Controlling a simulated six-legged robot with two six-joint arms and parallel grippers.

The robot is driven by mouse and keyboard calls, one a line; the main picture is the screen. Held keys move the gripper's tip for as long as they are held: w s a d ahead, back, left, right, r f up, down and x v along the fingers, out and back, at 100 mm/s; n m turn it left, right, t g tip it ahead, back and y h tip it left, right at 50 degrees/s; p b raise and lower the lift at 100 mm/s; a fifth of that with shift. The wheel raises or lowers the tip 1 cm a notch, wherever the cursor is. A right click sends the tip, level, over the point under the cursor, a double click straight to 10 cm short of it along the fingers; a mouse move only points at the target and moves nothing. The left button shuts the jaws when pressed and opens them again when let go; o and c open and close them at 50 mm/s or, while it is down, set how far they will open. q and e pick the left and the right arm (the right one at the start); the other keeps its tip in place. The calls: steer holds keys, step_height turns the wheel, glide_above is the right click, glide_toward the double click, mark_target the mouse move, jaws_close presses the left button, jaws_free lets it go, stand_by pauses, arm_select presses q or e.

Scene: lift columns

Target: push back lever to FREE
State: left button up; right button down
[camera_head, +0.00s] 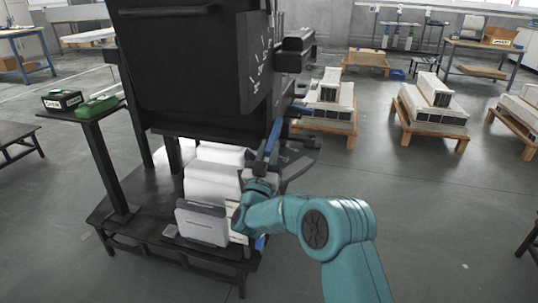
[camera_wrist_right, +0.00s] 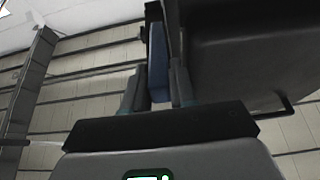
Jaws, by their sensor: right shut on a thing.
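The lever is a blue bar (camera_head: 273,137) at the right side of the large black housing (camera_head: 190,60). It slants up and to the right from my right gripper (camera_head: 261,170). In the right wrist view the blue lever (camera_wrist_right: 157,58) stands between the two dark fingers of my right gripper (camera_wrist_right: 156,88), which is shut on it. A black side plate (camera_head: 257,65) with white tick marks and lettering faces right above the lever. The lettering is too small to read, so the FREE mark cannot be made out. My left gripper is not in view.
White blocks (camera_head: 213,175) and a grey panel (camera_head: 202,223) sit on the dark base platform. A stand (camera_head: 96,112) holding a green case (camera_head: 97,107) and a black box (camera_head: 62,101) is at left. Open floor lies to the right, with low wooden pallets (camera_head: 432,122) beyond.

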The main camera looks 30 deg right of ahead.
steer(key=shift+d+f, duration=0.1)
steer(key=shift+f, duration=0.4)
steer(key=c, duration=1)
jaws_free()
steer(key=shift+w, duration=0.1)
steer(key=shift+r, duration=0.1)
steer(key=b+v, duration=0.2)
steer(key=v, duration=1.4)
steer(key=shift+s+b, duration=0.25)
steer(key=shift+b, duration=0.1)
